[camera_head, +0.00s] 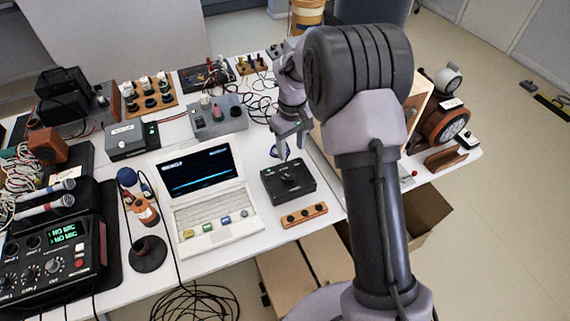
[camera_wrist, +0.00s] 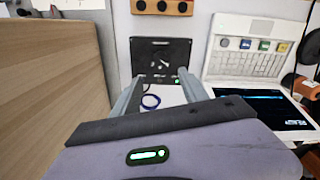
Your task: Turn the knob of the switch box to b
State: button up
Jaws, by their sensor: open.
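The switch box (camera_head: 288,183) is a flat black box with a dark knob on top, on the white table right of the laptop. It also shows in the wrist view (camera_wrist: 148,52), with a small green light near one corner. Its knob position and letters are too small to read. My gripper (camera_head: 292,146) is above and behind the box in the head view, pointing down. In the wrist view its two fingers (camera_wrist: 158,88) are apart with nothing between them, and the box lies beyond the fingertips.
An open white laptop (camera_head: 205,205) stands left of the box. A wooden strip with black knobs (camera_head: 304,215) lies at its front. A wooden panel (camera_wrist: 50,90) rises close on the left in the wrist view. A blue cable loop (camera_wrist: 151,101) lies near the box.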

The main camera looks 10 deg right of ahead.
aim_at(290, 175)
notch_tip(290, 175, down, 13)
jog(key=b, duration=0.3)
jog(key=shift+w+a+f+b, duration=0.1)
jog(key=shift+b, duration=0.3)
jog(key=shift+c, duration=0.2)
grip_shut()
